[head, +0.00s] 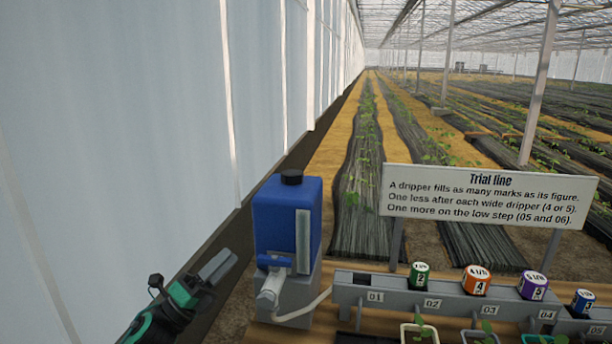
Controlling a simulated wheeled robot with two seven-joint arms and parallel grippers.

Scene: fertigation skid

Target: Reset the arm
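My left gripper (218,266) reaches in from the lower left, its grey fingers pointing up and right, just left of the blue tank. The fingers look close together, but from this angle I cannot tell whether they are open or shut. I see nothing held in them. It appears apart from the tank. My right gripper is not in view.
A blue tank (274,215) with a black cap stands on a grey base with a tap and hose. A grey rail (390,295) carries several coloured drippers; position 01 has none. Small pots stand in front. A sign (484,197) rises behind. A pale wall is left.

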